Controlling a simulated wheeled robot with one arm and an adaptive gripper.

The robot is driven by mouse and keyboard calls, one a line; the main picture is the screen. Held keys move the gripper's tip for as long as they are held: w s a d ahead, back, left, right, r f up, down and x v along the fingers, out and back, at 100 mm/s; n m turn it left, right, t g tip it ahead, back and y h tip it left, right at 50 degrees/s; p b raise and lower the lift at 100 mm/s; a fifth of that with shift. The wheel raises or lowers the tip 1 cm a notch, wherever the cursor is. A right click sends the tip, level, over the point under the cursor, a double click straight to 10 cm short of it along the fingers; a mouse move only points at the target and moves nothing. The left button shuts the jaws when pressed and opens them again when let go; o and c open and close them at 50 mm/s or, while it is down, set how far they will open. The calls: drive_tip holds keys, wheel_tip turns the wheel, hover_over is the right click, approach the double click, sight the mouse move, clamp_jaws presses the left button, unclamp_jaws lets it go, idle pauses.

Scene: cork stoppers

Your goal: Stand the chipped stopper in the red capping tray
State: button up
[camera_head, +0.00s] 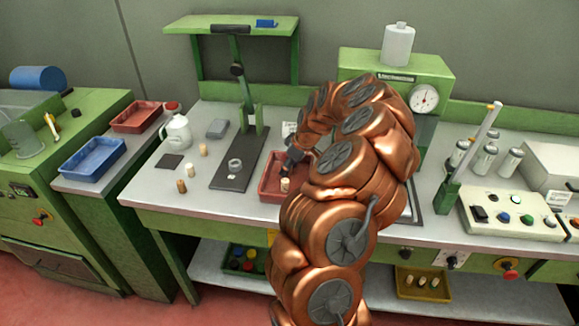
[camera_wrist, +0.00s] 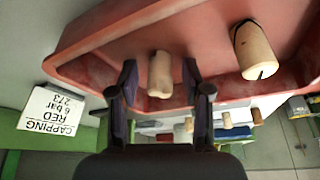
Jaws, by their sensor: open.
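The red capping tray (camera_head: 269,177) lies on the bench, partly hidden behind my arm; its wall fills much of the wrist view (camera_wrist: 100,45). In the wrist view a pale stopper (camera_wrist: 160,74) with an uneven outline, seemingly the chipped one, is upright in the tray between my fingers. My gripper (camera_wrist: 160,88) is open, with a gap on each side of it. A second stopper (camera_wrist: 253,50) with a dark line across its end stands in the tray to the right. The head view shows one stopper (camera_head: 285,184) in the tray; my gripper (camera_head: 293,155) is over the tray's far part.
Several stoppers, including a pale one (camera_head: 203,150) and a brown one (camera_head: 181,186), stand on the bench to the left. The dark-based press (camera_head: 235,175) stands just left of the tray. A capping label (camera_wrist: 50,112) is beside the tray.

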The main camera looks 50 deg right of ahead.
drive_tip(key=shift+r, duration=0.1)
drive_tip(key=shift+r+p, duration=0.15)
drive_tip(key=shift+p, duration=0.15)
drive_tip(key=a+b+v, duration=0.1)
drive_tip(key=b+v, duration=0.2)
drive_tip(key=v, duration=0.9)
drive_tip(key=s+a+r+n+g+y, duration=0.1)
drive_tip(key=a+r, duration=0.2)
drive_tip(key=a, duration=1.1)
drive_tip(key=s+a+r+n+g, duration=0.1)
drive_tip(key=a+r, duration=0.2)
drive_tip(key=a, duration=1)
drive_tip(key=s+a+f+m+g, duration=0.1)
drive_tip(key=s+a+f, duration=0.1)
drive_tip(key=s, duration=0.6)
drive_tip(key=s+a+f+m+g+h, duration=0.1)
drive_tip(key=s+a+f, duration=0.2)
drive_tip(key=s+a, duration=0.2)
drive_tip(key=s+a+f+m+g+h, duration=0.1)
drive_tip(key=s+a, duration=0.3)
drive_tip(key=s, duration=0.7)
drive_tip(key=shift+f+m+g, duration=0.6)
drive_tip(key=shift+f, duration=0.15)
drive_tip(key=shift+c, duration=0.6)
